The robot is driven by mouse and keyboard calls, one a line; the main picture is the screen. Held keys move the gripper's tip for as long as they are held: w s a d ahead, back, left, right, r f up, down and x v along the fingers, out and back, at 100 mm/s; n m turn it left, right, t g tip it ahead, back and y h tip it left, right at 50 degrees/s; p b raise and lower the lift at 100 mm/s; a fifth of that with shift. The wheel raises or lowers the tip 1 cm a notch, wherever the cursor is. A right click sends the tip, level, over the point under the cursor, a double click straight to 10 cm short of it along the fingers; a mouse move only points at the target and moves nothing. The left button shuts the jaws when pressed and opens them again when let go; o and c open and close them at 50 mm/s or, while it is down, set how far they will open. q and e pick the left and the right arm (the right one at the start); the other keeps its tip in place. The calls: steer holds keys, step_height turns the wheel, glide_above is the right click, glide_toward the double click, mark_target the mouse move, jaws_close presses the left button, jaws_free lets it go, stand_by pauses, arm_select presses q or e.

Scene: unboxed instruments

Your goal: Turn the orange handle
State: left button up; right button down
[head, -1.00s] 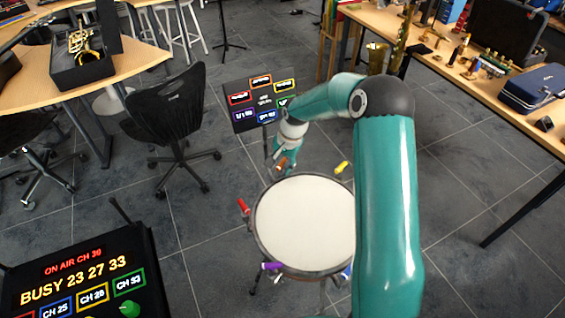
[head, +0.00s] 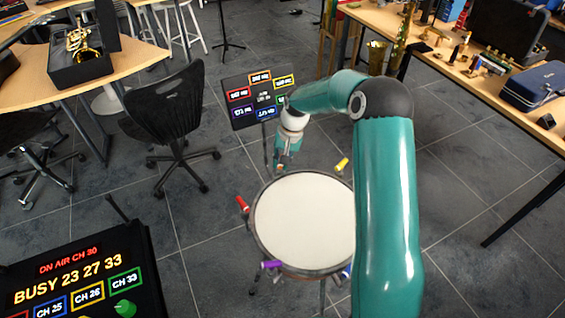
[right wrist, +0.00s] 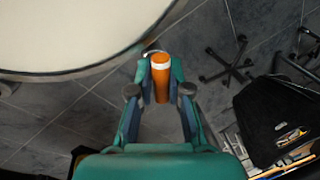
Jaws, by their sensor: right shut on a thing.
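The orange handle (right wrist: 160,80) shows in the right wrist view between the two fingers of my right gripper (right wrist: 160,92). It has a white band near its upper end and sits beside the rim of the drum (right wrist: 75,35). My right gripper is shut on it. In the head view my right gripper (head: 281,165) is at the far edge of the drum (head: 303,220) and mostly hides the orange handle. My left gripper is not in view.
A red handle (head: 242,203), a yellow handle (head: 342,164) and a purple handle (head: 271,264) stand around the drum. A display with coloured labels (head: 240,114) is behind it. A black chair (head: 170,105) is at left, and a table with instruments (head: 480,90) at right.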

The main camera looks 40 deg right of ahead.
stand_by(0.3)
steer(key=c, duration=1.2)
jaws_free()
steer(key=shift+o, duration=0.2)
steer(key=shift+r, duration=0.1)
step_height(320, 180, up, 12)
steer(key=s+d, duration=0.1)
steer(key=shift+s+d+f, duration=0.2)
steer(key=shift+s+d, duration=0.05)
steer(key=shift+s, duration=0.05)
